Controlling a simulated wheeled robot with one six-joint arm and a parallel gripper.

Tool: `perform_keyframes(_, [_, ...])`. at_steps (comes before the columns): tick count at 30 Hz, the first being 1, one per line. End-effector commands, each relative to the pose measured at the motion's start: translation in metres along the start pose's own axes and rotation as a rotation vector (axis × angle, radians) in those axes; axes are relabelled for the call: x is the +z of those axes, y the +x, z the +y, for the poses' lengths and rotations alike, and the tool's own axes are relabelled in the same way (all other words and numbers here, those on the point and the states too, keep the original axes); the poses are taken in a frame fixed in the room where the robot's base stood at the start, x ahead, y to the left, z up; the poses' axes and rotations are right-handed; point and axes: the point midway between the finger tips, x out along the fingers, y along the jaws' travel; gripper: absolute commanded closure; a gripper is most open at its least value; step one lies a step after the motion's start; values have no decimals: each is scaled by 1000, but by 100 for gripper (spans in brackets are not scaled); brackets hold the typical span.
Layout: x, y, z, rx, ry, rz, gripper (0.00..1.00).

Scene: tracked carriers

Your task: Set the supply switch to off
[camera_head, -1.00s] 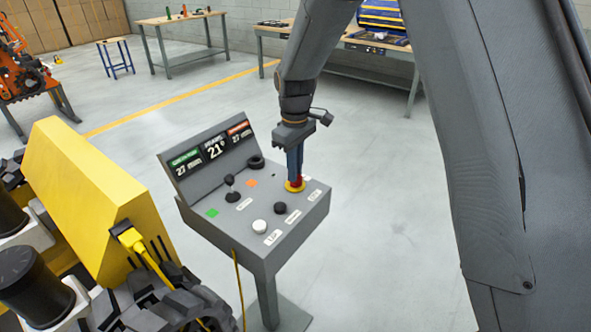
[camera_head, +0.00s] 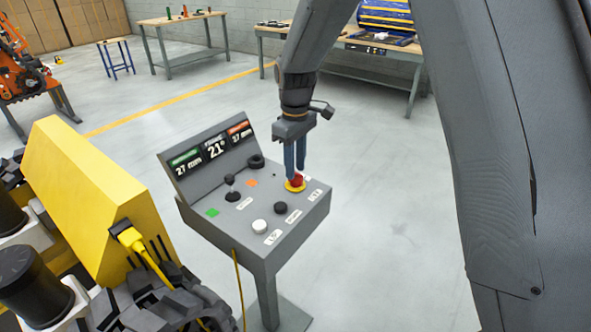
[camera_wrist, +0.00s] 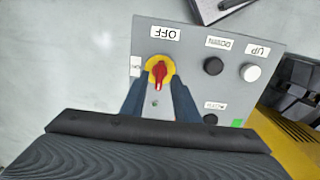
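The supply switch is a red rotary handle on a yellow disc (camera_head: 296,184) on the grey console (camera_head: 318,206). In the wrist view the red handle (camera_wrist: 160,71) stands upright in the picture, its long axis roughly in line with the OFF label (camera_wrist: 165,33) above it. Another label (camera_wrist: 135,66), too small to read, lies to its left. My gripper (camera_head: 300,166) points down just above the switch. In the wrist view its blue fingers (camera_wrist: 159,100) are apart, with nothing held between them. They appear clear of the handle.
The console also has a black button (camera_wrist: 213,66), a white button (camera_wrist: 249,72), a joystick (camera_head: 232,190) and a display panel (camera_head: 213,149). A yellow tracked machine (camera_head: 97,190) stands close at left. The floor right of the console is clear.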

Motion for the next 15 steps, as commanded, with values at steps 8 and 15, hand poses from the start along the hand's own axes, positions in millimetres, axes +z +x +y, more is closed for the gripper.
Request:
perform_keyframes(8, [-1,-45,0,2,-1,3,72])
perform_keyframes(15, [0,-63,-1,1,-1,1,72])
